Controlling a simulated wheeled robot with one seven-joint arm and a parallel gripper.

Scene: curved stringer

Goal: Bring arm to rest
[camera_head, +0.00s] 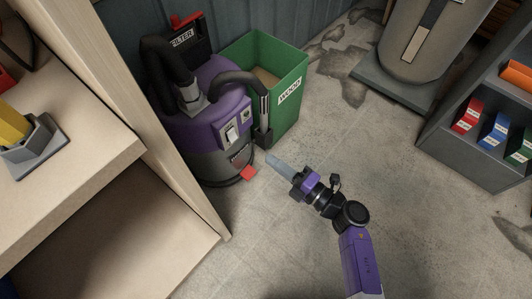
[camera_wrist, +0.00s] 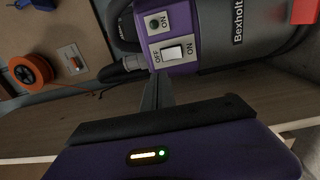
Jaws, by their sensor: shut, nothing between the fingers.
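My arm reaches up from the lower right in the head view. My gripper (camera_head: 280,166) is at its end, its grey fingers together and empty, held in the open over the floor just right of the purple and grey vacuum (camera_head: 204,125). In the wrist view my gripper (camera_wrist: 158,88) points toward the front panel of the vacuum (camera_wrist: 210,25). The panel carries a white rocker switch (camera_wrist: 172,53) marked ON and OFF and a button (camera_wrist: 158,23). The fingertips appear just below the switch in that picture; I cannot tell whether they touch the vacuum.
A green bin (camera_head: 284,107) marked WOOD stands behind the vacuum. A wooden shelf (camera_head: 75,185) fills the left side. A large grey cylinder (camera_head: 420,45) on a base and a shelf with coloured boxes (camera_head: 467,116) stand right. The concrete floor (camera_head: 420,230) at lower right is clear.

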